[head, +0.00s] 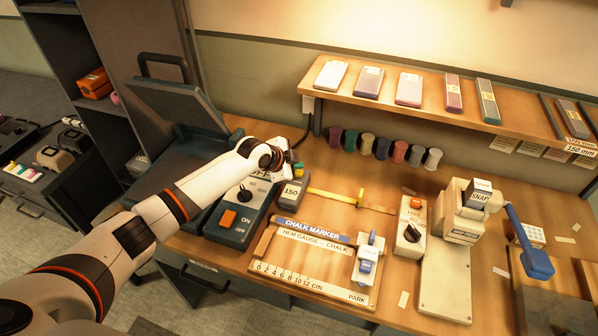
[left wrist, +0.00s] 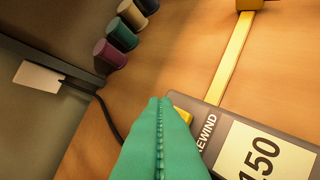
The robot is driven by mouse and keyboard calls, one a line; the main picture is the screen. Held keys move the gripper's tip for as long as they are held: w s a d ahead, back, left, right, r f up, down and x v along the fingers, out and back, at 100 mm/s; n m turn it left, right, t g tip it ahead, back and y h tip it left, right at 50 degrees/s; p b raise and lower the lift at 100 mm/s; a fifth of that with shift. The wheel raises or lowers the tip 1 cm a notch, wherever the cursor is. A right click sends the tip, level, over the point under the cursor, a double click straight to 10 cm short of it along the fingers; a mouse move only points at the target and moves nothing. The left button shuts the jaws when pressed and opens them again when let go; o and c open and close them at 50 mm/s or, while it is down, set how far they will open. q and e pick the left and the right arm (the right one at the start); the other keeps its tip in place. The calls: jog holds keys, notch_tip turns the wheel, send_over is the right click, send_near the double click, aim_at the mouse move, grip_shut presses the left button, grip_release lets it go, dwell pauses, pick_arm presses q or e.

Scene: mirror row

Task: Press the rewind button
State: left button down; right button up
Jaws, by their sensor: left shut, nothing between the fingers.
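The rewind unit is a small grey box (head: 291,194) with a pale "150" label, on the bench right of the blue-grey machine. In the left wrist view the box (left wrist: 210,150) shows the word REWIND beside a yellow button (left wrist: 181,114), partly hidden behind my fingers. My left gripper (head: 291,164) is over the far end of this box. In the left wrist view its teal fingers (left wrist: 161,103) are shut and empty, with the tips beside the yellow button. I cannot tell whether they touch it. My right gripper is not in view.
The blue-grey machine (head: 236,226) with an orange ON/OFF switch stands left of the box. A yellow strip (head: 333,195) runs right from it. A chalk marker board (head: 300,270) lies in front. Several thread spools (head: 367,145) line the wall under a shelf (head: 420,106).

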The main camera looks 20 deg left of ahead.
pick_arm(q)
jog(key=shift+f, duration=0.4)
jog(key=shift+f+b, duration=0.55)
jog(key=shift+b, duration=0.05)
dwell(0.5)
jog(key=shift+r, duration=0.1)
jog(key=shift+r+p, duration=0.8)
jog(key=shift+r, duration=0.05)
notch_tip(320, 180, up, 5)
jog(key=p, duration=0.4)
dwell(0.5)
dwell(0.3)
